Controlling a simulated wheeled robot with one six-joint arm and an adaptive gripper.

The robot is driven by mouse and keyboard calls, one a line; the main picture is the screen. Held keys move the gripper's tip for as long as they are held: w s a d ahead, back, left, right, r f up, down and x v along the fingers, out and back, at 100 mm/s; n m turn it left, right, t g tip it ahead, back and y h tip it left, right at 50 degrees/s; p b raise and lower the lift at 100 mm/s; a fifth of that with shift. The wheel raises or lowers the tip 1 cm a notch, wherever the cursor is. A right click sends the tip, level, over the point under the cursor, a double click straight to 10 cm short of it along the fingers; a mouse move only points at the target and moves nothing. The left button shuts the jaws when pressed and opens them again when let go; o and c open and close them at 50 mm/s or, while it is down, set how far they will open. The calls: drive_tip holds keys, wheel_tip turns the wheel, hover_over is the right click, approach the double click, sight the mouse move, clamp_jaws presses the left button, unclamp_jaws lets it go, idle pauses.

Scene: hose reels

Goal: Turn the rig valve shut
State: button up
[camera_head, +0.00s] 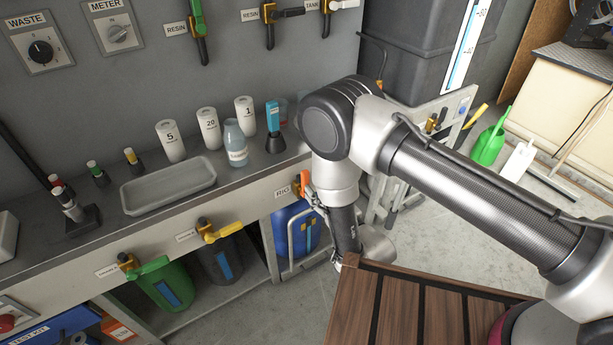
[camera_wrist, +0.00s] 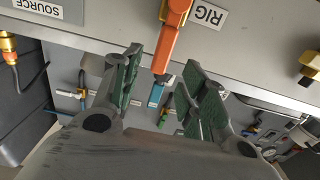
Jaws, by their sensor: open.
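The rig valve's orange handle (camera_head: 305,184) shows on the bench's front panel beside the RIG label (camera_head: 283,191), partly covered by my arm. In the wrist view the orange handle (camera_wrist: 172,38) comes down from the top edge, right beside the RIG label (camera_wrist: 208,14). My gripper (camera_wrist: 163,68) is open, with one green-padded finger on each side of the handle's lower end. There is a visible gap on both sides in the picture; whether the handle's end lies fully between the pads in depth I cannot tell.
A valve with a yellow handle (camera_head: 222,232) and one with a green handle (camera_head: 148,267) sit left along the same panel. A blue drum (camera_head: 294,228) stands below the rig valve. A slatted wooden top (camera_head: 400,310) lies at the front. A SOURCE label (camera_wrist: 40,10) is at upper left in the wrist view.

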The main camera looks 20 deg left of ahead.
sight(307, 179)
drive_tip(key=x, duration=0.7)
drive_tip(key=shift+w+a, duration=0.1)
drive_tip(key=shift+a, duration=0.2)
clamp_jaws()
